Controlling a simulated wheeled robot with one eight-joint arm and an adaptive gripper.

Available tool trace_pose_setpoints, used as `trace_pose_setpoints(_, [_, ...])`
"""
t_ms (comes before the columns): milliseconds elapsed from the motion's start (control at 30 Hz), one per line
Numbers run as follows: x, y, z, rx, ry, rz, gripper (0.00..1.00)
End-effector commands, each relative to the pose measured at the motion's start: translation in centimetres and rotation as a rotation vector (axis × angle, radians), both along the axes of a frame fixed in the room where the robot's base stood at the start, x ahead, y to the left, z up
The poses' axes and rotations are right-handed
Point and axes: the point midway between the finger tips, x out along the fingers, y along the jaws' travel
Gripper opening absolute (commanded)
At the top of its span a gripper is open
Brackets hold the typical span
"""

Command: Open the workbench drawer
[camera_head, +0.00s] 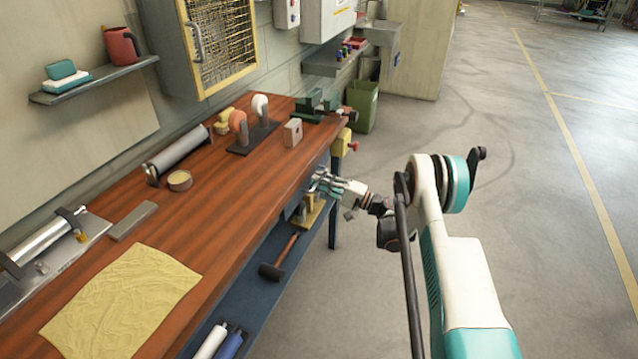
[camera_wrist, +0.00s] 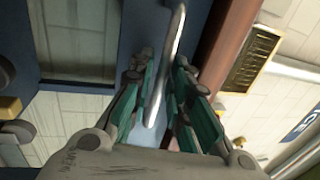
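The workbench (camera_head: 225,195) has a reddish-brown wooden top and a blue lower frame. My gripper (camera_head: 318,181) is at the bench's front edge, just below the top, near the far end. In the wrist view, a pale metal drawer handle (camera_wrist: 170,60) runs lengthwise between the two green-padded fingers of my gripper (camera_wrist: 165,85). The fingers stand apart on either side of it, with a visible gap at least on the left. The blue drawer front (camera_wrist: 200,22) is behind the handle. In the head view my gripper hides most of the handle, and how far the drawer stands out is unclear.
Under the bench, a blue shelf (camera_head: 262,290) holds a mallet (camera_head: 279,258) and rolls. A yellow box with a red knob (camera_head: 343,143) is at the bench's far corner, near a green bin (camera_head: 364,106). The floor (camera_head: 520,140) to the right is clear.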

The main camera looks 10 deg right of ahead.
Motion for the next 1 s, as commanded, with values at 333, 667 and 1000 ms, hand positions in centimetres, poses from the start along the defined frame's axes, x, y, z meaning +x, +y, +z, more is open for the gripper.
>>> trace_pose_setpoints(333, [0.4,0.6,0.2,0.000,0.000,-0.001,0.17])
trace_pose_setpoints(667, [0.4,0.6,0.2,0.000,0.000,0.000,0.00])
trace_pose_setpoints(1000, [-1.1,-1.7,0.2,0.000,0.001,-0.003,0.00])
